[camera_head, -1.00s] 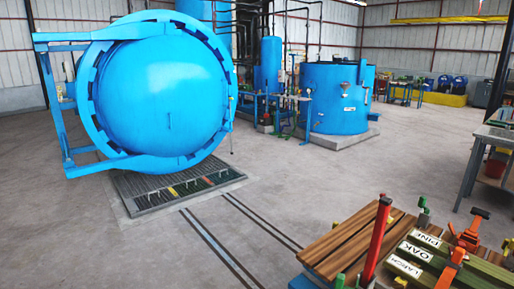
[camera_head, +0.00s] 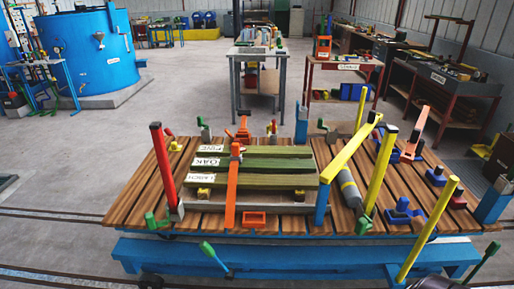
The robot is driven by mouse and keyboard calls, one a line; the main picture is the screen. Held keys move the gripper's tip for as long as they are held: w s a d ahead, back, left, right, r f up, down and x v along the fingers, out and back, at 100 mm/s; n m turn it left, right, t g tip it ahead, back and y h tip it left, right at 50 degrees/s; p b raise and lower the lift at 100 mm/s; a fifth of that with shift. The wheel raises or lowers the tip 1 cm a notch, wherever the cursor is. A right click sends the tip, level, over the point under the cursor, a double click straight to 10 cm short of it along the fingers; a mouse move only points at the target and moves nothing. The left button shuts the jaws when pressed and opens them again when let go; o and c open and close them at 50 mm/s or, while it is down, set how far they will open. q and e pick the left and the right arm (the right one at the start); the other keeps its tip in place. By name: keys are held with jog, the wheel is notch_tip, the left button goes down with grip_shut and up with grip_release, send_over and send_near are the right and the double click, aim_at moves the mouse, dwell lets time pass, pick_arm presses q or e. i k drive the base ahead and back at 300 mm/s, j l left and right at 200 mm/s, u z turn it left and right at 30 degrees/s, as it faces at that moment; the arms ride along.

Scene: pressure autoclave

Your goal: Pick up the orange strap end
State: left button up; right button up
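An orange strap (camera_head: 232,188) lies across a stack of green beams (camera_head: 280,164) on the wooden deck of a blue cart (camera_head: 270,248). Its lower end hangs over the near side of the stack. An orange frame-like piece (camera_head: 254,219) sits just right of that end on the deck edge. A second orange band-like piece (camera_head: 417,128) stands tilted among fittings at the deck's right. I cannot tell which piece is the strap end. Neither of my grippers can be made out.
A red post (camera_head: 161,165) stands at the deck's left; yellow posts (camera_head: 379,170) stand at its right beside a grey cylinder (camera_head: 348,187). A blue tank (camera_head: 95,50) and workbenches (camera_head: 345,75) stand behind. Open floor (camera_head: 185,85) lies behind the cart.

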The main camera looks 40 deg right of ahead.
aim_at(236, 156)
jog(key=z, duration=1.05)
jog(key=i, duration=0.1)
